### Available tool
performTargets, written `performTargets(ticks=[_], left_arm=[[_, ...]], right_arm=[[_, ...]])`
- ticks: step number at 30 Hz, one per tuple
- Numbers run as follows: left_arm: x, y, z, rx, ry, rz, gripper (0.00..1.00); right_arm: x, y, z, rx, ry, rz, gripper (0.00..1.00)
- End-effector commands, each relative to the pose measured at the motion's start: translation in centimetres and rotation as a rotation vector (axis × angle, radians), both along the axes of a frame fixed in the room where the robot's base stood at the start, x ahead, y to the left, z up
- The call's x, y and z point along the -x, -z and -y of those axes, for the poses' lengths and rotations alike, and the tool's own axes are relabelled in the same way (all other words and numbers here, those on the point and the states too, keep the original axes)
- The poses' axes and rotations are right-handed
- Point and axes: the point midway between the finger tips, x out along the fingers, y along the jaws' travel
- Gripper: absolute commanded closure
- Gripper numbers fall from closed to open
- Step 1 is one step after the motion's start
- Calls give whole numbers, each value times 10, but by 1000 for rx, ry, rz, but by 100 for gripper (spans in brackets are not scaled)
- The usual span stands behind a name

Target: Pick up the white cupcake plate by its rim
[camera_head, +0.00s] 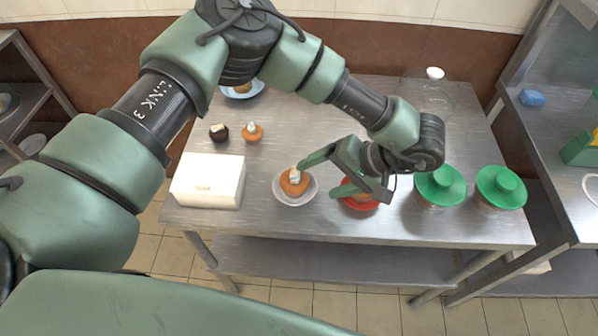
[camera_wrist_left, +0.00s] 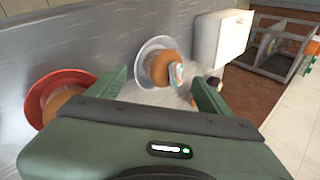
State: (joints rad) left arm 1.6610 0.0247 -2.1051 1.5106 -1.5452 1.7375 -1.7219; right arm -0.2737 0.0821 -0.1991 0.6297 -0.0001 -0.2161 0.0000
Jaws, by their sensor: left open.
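The white cupcake plate (camera_head: 281,197) lies on the steel table, with an orange-brown cupcake (camera_head: 294,182) with pale topping on it. The plate (camera_wrist_left: 143,74) also shows in the left wrist view, between my finger ends and a little beyond them. My left gripper (camera_head: 318,174) comes from the right side, its fingers open and pointing left at the plate. The near finger passes over the red plate. I cannot tell whether a fingertip touches the white plate's rim. My right gripper is not in view.
A red plate (camera_head: 361,203) with a cupcake sits just right, partly under my gripper. A white box (camera_head: 208,181) stands left. Two small cupcakes (camera_head: 219,132) (camera_head: 253,132) and a blue plate (camera_head: 243,91) are farther back.

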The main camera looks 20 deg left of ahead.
Motion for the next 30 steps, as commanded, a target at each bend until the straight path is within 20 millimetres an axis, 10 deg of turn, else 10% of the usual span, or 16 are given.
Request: performTargets(ticks=[8, 22, 27, 30], left_arm=[[-1, 23, -24, 1, -2, -4, 20], [-2, 49, -42, 4, -2, -1, 20], [-2, 49, -41, 4, -2, -1, 65], [-2, 48, -42, 3, -2, -1, 70]], right_arm=[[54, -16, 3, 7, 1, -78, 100], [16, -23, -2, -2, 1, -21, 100], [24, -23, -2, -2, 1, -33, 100], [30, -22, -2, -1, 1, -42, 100]])
